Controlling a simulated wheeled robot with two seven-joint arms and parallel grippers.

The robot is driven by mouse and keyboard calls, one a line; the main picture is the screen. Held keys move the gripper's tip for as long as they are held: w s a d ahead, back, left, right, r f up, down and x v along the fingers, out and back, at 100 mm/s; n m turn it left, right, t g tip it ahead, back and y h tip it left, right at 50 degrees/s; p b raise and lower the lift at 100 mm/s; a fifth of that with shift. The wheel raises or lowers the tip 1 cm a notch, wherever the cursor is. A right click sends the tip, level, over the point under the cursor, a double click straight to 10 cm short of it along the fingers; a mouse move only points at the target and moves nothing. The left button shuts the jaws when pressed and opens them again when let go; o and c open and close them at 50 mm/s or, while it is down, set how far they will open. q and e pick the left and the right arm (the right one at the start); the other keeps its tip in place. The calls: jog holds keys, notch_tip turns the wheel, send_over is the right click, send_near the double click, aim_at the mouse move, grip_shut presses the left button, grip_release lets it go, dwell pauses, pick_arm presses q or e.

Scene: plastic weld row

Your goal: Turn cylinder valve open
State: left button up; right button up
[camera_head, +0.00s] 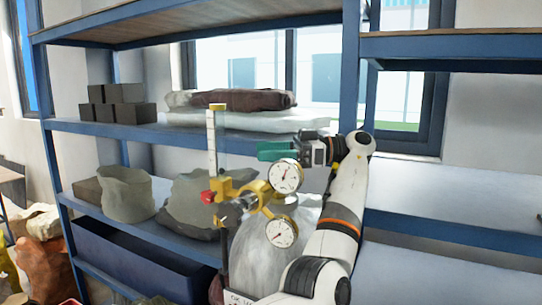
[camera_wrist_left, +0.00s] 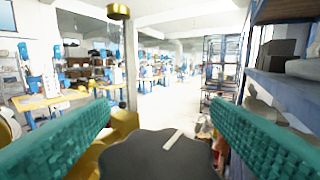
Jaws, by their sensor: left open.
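The grey gas cylinder (camera_head: 262,262) stands in the middle of the head view, with a brass regulator (camera_head: 249,196) and two round gauges (camera_head: 285,175) (camera_head: 282,232) in front. My left gripper (camera_head: 272,151) is just above the upper gauge, with green fingers pointing left. In the left wrist view the two green fingers (camera_wrist_left: 160,130) are spread wide apart. A dark, lobed handwheel (camera_wrist_left: 158,157) with a white mark shows low between them, with brass fittings (camera_wrist_left: 122,124) at its left. I cannot tell whether the fingers touch it. The handwheel is not clear in the head view.
A clear flow tube (camera_head: 212,150) with a brass cap stands left of the gripper, above a red knob (camera_head: 207,197). A blue shelf rack (camera_head: 90,129) with dark blocks (camera_head: 117,104) and sacks (camera_head: 190,201) stands behind. The shelf at right (camera_head: 450,180) is empty.

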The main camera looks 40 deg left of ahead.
pick_arm(q)
notch_tip(320, 180, up, 8)
jog(key=shift+r+p, duration=0.1)
jog(key=shift+p, duration=0.65)
jog(key=shift+r, duration=0.55)
